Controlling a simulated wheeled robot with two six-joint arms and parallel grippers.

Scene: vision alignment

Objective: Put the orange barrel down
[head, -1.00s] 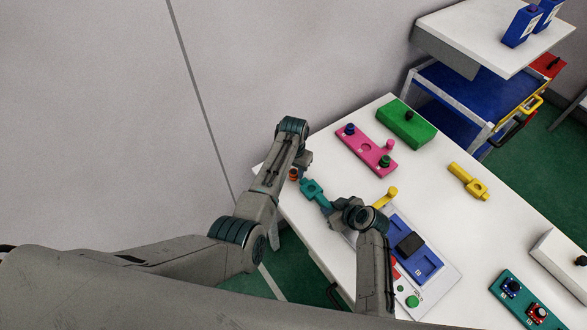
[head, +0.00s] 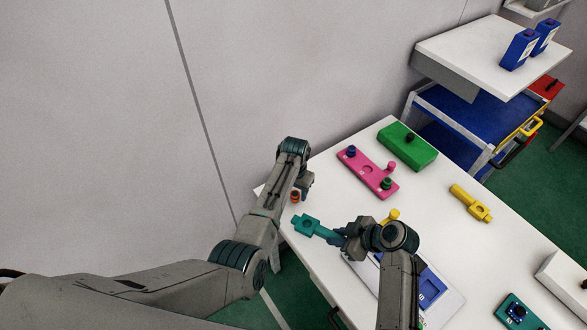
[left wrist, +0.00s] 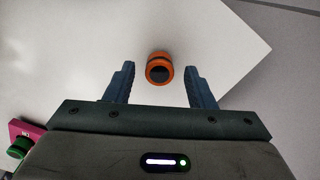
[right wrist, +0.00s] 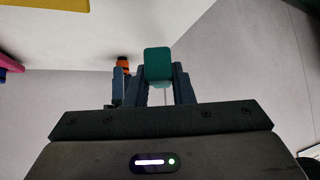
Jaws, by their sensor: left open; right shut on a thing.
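The orange barrel (head: 295,197) stands on the white table near its far left corner. In the left wrist view the barrel (left wrist: 159,68) sits between the tips of my left gripper (left wrist: 159,72), with a gap on each side. My left gripper (head: 302,186) is open. My right gripper (head: 352,238) is shut on a teal tool (head: 318,230) with a ring-like end. In the right wrist view, the teal tool (right wrist: 158,62) shows between the fingers, and the barrel (right wrist: 122,64) is beyond, partly hidden by a finger.
A pink block with pegs (head: 367,172) and a green box (head: 407,147) stand towards the back. A yellow tool (head: 471,203) lies to the right. A blue tray (head: 430,287) is partly hidden by my right arm. Bare table lies between them.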

